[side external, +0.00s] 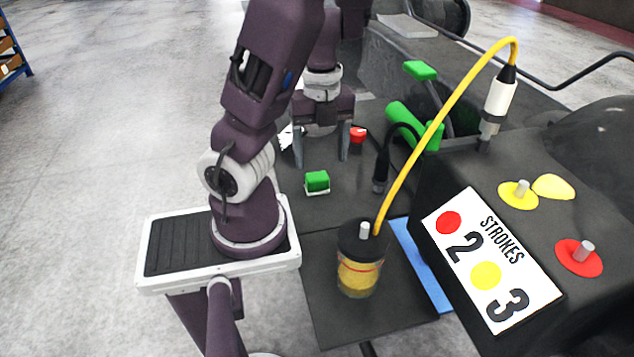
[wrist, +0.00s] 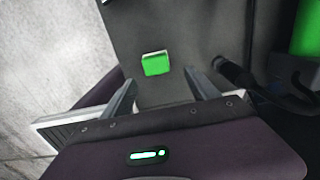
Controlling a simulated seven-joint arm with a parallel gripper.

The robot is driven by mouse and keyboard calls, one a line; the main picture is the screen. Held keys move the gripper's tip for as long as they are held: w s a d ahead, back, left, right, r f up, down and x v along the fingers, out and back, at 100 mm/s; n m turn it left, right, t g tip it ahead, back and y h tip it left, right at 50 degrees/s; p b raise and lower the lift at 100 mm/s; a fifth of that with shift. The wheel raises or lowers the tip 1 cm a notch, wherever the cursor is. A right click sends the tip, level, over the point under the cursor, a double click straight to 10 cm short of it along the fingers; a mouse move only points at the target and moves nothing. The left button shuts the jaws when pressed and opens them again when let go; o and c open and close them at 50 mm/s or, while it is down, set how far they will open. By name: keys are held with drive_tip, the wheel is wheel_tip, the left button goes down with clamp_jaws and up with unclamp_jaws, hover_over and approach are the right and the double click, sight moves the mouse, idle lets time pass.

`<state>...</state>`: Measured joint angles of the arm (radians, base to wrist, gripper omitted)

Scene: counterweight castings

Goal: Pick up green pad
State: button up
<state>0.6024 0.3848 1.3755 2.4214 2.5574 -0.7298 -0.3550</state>
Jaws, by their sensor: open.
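A small green block with a white base, which I take as the green pad (side external: 317,181), lies on the dark table surface. In the wrist view the green pad (wrist: 156,65) is just beyond my fingertips, roughly midway between them and a little left. My gripper (side external: 321,161) is above and behind the pad in the side view, fingers pointing down. In the wrist view my gripper (wrist: 162,80) has its two fingers wide apart with nothing between them.
A red button (side external: 358,134) and a green cylinder (side external: 403,125) are right of my gripper. A dark-lidded jar with yellow contents (side external: 358,275) stands nearer the front. A yellow cable (side external: 440,120) arches over the right side. A sign (side external: 492,262) reads STROKES. The tabletop around the pad is clear.

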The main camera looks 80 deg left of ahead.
sight(317, 176)
drive_tip(key=f, duration=0.3)
drive_tip(key=a+f, duration=0.1)
drive_tip(key=f, duration=0.1)
drive_tip(key=shift+s+f, duration=0.3)
drive_tip(key=shift+s, duration=0.05)
drive_tip(key=shift+d+f, duration=0.1)
drive_tip(key=shift+f, duration=0.5)
drive_tip(key=c, duration=1.5)
